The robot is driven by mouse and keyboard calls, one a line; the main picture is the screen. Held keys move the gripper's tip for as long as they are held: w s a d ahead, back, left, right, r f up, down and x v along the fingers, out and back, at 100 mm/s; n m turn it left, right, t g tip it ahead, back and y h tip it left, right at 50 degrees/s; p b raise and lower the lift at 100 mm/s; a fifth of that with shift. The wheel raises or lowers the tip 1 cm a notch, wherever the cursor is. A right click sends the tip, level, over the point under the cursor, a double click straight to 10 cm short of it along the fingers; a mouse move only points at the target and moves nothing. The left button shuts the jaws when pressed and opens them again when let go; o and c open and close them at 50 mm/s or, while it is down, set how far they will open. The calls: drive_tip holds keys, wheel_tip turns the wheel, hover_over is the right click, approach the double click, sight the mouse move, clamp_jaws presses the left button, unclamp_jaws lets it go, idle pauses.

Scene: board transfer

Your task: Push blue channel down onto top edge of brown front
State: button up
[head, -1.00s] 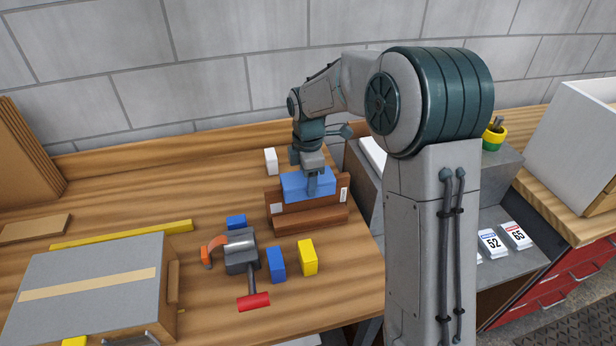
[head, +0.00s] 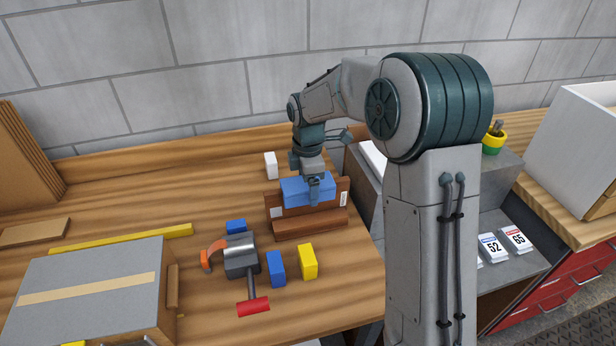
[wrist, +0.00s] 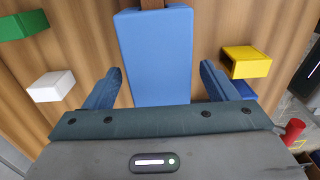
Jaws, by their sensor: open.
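The blue channel (head: 296,192) lies along the top edge of the upright brown front (head: 290,211), covering the middle of that edge. How far it is seated cannot be told. In the wrist view the channel (wrist: 155,50) is a broad blue face below my gripper, with a bit of brown edge (wrist: 152,4) past its far end. My gripper (wrist: 160,80) is open, pointing down, with one blue finger on each side of the channel and gaps beside it. In the head view my gripper (head: 314,188) is over the channel; contact with it is unclear.
A white block (head: 271,165) stands behind the brown front. Blue (head: 276,268) and yellow (head: 307,261) blocks and a red-handled hammer (head: 252,306) lie in front. A grey-topped box (head: 90,285) is at left.

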wheel_tip(320, 180, up, 14)
drive_tip(key=b, duration=0.1)
drive_tip(key=shift+f, duration=0.1)
idle(0.4)
drive_tip(key=s+d+f+m+t, duration=0.1)
drive_tip(key=s+d+m, duration=0.2)
drive_tip(key=s+m, duration=0.3)
drive_tip(key=s+d+f+m+t, duration=0.1)
drive_tip(key=s+d+f+m, duration=0.1)
drive_tip(key=s+d+m, duration=0.2)
drive_tip(key=s+d+f+m+t, duration=0.1)
drive_tip(key=s+d+m, duration=0.3)
drive_tip(key=s+m, duration=0.6)
drive_tip(key=s+f, duration=0.1)
drive_tip(key=s, duration=0.5)
drive_tip(key=shift+f, duration=0.25)
